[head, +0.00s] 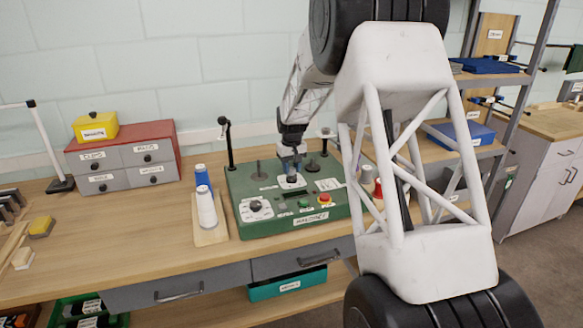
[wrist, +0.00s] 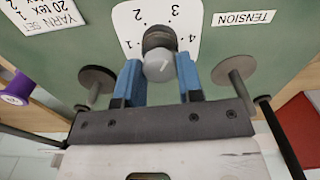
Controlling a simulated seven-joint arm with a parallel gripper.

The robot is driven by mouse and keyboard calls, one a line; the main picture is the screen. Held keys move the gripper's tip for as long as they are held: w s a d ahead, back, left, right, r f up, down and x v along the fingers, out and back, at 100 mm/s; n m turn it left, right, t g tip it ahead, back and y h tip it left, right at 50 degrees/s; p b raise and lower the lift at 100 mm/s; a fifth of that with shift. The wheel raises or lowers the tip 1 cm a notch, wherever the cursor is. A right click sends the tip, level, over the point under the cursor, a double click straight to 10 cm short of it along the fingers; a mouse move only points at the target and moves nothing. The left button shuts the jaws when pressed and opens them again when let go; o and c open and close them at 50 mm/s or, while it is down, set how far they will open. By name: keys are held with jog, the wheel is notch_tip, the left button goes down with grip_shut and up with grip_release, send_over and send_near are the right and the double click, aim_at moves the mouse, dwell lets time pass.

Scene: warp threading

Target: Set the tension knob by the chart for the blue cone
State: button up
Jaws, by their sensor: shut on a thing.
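My gripper (wrist: 160,85) has its two blue fingers shut around the tension knob (wrist: 160,62), a dark knob with a grey cap. A faint light mark shows on the cap, but I cannot tell which number it indicates. The white dial plate (wrist: 128,20) carries numbers from 1 to 4, and a TENSION label (wrist: 246,18) is beside it. The chart (wrist: 50,15) reads YARN, SET and 20 tex, partly cut off; it also shows in the head view (head: 328,184), too small to read. The blue cone (head: 202,175) stands behind a white cone (head: 206,208).
The green machine panel (head: 285,222) also holds another dial (head: 254,207), a green button (head: 304,204) and a red button (head: 324,198). Metal discs on posts (wrist: 97,80) (wrist: 237,68) flank my fingers. A purple spool (wrist: 15,90) is at the wrist view's left.

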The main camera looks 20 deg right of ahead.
aim_at(291, 168)
jog(key=o, duration=0.9)
jog(key=shift+r, duration=0.15)
jog(key=shift+r, duration=3.75)
